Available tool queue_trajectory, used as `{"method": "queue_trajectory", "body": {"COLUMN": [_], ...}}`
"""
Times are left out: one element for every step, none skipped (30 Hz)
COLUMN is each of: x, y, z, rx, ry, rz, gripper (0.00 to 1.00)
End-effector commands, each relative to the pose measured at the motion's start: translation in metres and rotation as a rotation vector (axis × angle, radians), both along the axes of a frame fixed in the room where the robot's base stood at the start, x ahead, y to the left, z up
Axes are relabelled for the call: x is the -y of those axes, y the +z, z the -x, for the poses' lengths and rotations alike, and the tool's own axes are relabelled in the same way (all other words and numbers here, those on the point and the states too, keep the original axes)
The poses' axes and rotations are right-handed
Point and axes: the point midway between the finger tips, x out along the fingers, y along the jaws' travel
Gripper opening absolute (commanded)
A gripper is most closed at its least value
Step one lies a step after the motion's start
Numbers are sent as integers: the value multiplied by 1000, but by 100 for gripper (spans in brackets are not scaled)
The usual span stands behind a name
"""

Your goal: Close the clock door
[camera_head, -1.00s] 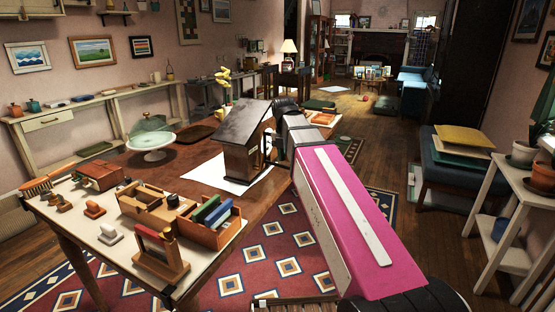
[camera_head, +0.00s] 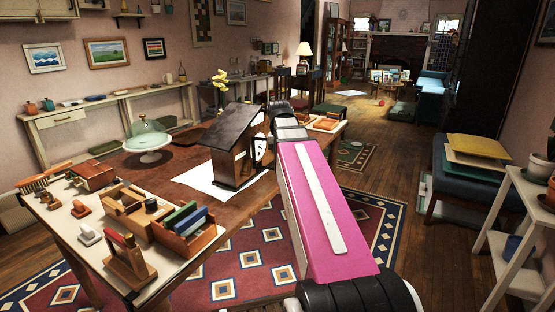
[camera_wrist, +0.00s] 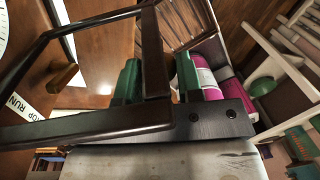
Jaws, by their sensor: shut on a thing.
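The clock (camera_head: 232,148) is a house-shaped wooden case with a dark sloping roof, upright on the table. Its front faces right, toward my arm, and a narrow strip of pale face shows there. In the wrist view the clock door (camera_wrist: 90,128) is a dark open frame, standing out from the brown case front. My gripper (camera_wrist: 158,78) has its green-padded fingers on both sides of one dark bar of the door and is shut on it. A STOP/RUN label (camera_wrist: 22,105) and a wooden lever (camera_wrist: 62,79) show behind the frame. In the head view my arm hides the fingers.
The clock stands on a white sheet (camera_head: 197,179) on the long table (camera_head: 165,172). A glass-domed stand (camera_head: 148,155) and several wooden holders (camera_head: 187,236) are to the left and in front. Stacked cushions on a stool (camera_head: 472,185) stand right; floor between is clear.

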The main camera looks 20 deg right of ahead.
Motion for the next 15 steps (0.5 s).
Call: {"method": "queue_trajectory", "body": {"x": [1, 2, 3, 4, 5, 6, 6, 7, 8, 8, 9, 9, 9, 10, 10], "y": [0, 0, 0, 0, 0, 0, 0, 0, 0, 0, 0, 0, 0, 0, 0], "z": [-3, -5, -7, -8, -9, -11, -12, -13, -15, -15, -16, -17, -17, -18, -18], "rx": [0, 0, 1, 2, 2, 1, 2, 2, 2, 1, 1, 2, 2, 2, 2], "ry": [19, 32, 47, 59, 70, 86, 97, 107, 119, 125, 131, 139, 144, 147, 150], "rz": [-3, -3, -3, -4, -4, -4, -4, -4, -4, -4, -4, -4, -4, -4, -4], "gripper": [0, 0, 0, 0, 0, 0, 0, 0, 0, 0, 0, 0, 0, 0, 0]}}
